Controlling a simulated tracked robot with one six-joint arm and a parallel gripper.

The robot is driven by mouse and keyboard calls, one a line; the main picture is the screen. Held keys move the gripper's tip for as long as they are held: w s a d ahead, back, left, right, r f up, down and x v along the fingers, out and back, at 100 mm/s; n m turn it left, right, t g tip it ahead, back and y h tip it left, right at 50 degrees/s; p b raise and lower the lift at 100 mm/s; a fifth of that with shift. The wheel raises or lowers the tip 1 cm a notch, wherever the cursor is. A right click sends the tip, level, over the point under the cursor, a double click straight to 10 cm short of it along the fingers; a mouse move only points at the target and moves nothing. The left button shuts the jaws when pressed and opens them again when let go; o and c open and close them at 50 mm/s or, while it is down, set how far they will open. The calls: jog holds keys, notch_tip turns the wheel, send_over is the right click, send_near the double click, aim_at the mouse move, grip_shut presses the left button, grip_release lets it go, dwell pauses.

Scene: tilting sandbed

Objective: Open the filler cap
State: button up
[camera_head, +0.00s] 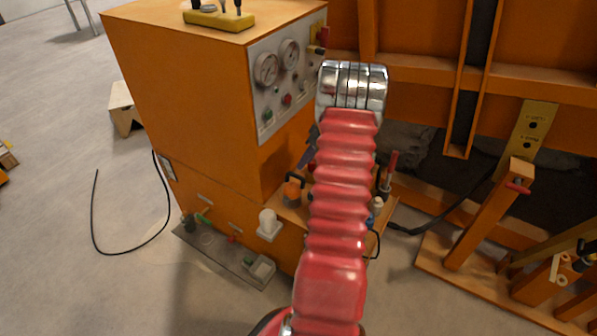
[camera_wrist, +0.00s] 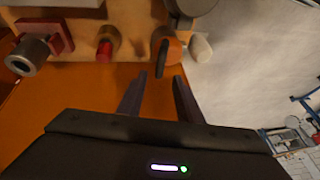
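An orange round fitting with a dark looped handle, which looks like the filler cap, stands on the orange shelf in the head view (camera_head: 292,192). The same fitting shows at the top middle of the wrist view (camera_wrist: 174,50), its dark handle on the left side. My gripper (camera_wrist: 160,75) is open and empty in the wrist view. Its two dark fingers are apart, with their tips just below the fitting in the picture; I cannot tell how far off it is. In the head view the dark gripper (camera_head: 308,150) is partly hidden behind my red arm, above the fitting.
A white cylinder (camera_head: 268,221) stands close to the fitting. In the wrist view a red cap (camera_wrist: 105,50) and a grey cylinder on a red block (camera_wrist: 33,52) are to the left. The orange cabinet with its gauge panel (camera_head: 288,80) rises behind the shelf.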

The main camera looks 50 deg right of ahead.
send_over(292, 185)
jog(key=s+d, duration=0.1)
jog(key=d, duration=0.2)
jog(key=f, duration=0.6)
jog(key=shift+a+f, duration=0.1)
jog(key=shift+a, duration=0.1)
jog(key=shift+s, duration=0.1)
grip_shut()
